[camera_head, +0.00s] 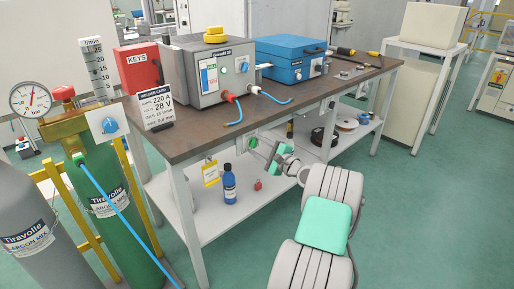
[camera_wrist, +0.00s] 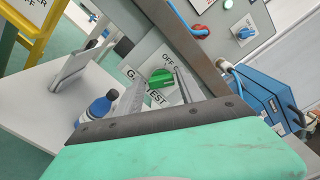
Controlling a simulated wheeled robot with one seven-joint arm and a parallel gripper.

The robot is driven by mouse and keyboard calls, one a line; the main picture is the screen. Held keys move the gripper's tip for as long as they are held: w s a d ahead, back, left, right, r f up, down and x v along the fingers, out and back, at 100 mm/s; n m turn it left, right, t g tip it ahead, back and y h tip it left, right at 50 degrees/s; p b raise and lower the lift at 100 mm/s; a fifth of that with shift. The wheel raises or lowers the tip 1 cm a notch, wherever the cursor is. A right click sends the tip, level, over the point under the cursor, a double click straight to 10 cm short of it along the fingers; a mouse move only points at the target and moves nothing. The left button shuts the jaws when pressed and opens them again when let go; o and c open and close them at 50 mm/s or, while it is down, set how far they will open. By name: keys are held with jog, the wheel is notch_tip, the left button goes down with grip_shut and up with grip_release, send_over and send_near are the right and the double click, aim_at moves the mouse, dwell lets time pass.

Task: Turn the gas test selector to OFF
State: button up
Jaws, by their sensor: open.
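The gas test selector is a green knob (camera_wrist: 162,78) on a pale plate (camera_wrist: 143,62) lettered GAS TEST, with an OFF mark beside the knob. It sits under the workbench's front edge; in the head view the knob (camera_head: 253,142) shows small, just left of my gripper (camera_head: 270,153). In the wrist view my two fingers are apart and point at the plate, with the knob showing between their tips. I cannot tell whether they touch it. The fingers and gripper body hide part of the lettering. The knob's exact pointing direction is unclear.
The workbench top (camera_head: 190,140) overhangs above the selector. A blue bottle (camera_head: 229,184) and a red padlock (camera_head: 258,184) stand on the lower shelf (camera_head: 215,222). A yellow tag (camera_head: 210,174) hangs at the left.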

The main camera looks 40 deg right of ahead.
jog(key=shift+w, duration=0.55)
jog(key=shift+d, duration=0.1)
grip_shut()
